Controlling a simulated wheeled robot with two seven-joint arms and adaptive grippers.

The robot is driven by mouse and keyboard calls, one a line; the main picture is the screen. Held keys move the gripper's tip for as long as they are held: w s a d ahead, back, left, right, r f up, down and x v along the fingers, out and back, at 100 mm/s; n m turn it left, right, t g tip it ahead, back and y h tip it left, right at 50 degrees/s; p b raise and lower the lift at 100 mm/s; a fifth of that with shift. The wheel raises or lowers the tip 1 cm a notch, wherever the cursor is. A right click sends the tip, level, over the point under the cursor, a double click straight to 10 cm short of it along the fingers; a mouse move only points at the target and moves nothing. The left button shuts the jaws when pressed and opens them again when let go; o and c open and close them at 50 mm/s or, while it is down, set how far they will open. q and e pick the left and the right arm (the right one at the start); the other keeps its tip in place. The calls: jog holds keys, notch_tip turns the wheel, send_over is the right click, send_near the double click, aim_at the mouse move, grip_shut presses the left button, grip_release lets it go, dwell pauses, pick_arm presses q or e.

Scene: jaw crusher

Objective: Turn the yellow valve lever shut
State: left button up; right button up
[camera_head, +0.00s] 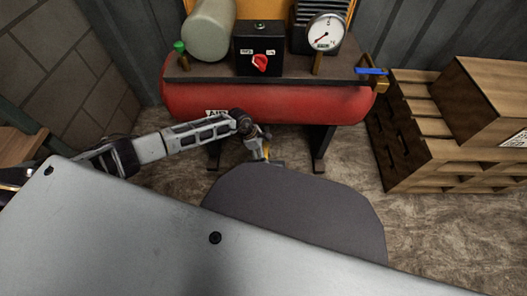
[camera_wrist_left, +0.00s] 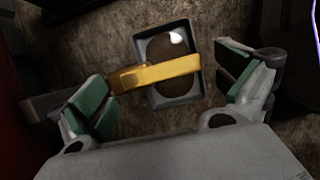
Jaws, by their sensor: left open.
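No grip on the lever shows. In the head view my left gripper (camera_head: 260,148) is below the red tank, with a small piece of the yellow lever (camera_head: 267,152) showing beside it; the rest is hidden. My right gripper is not in view.
A grey square-rimmed tray (camera_wrist_left: 197,91) with a round opening lies beyond the lever. The red tank (camera_head: 270,105) carries a black switch box (camera_head: 245,45), a gauge (camera_head: 326,32) and a blue handle (camera_head: 371,71). Wooden pallets (camera_head: 400,150) and a crate (camera_head: 490,100) stand right.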

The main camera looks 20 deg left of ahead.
pick_arm(q)
jog(key=shift+s, duration=0.1)
jog(key=c, duration=1.5)
jog(key=shift+s, duration=0.1)
grip_shut()
jog(key=shift+f, duration=0.1)
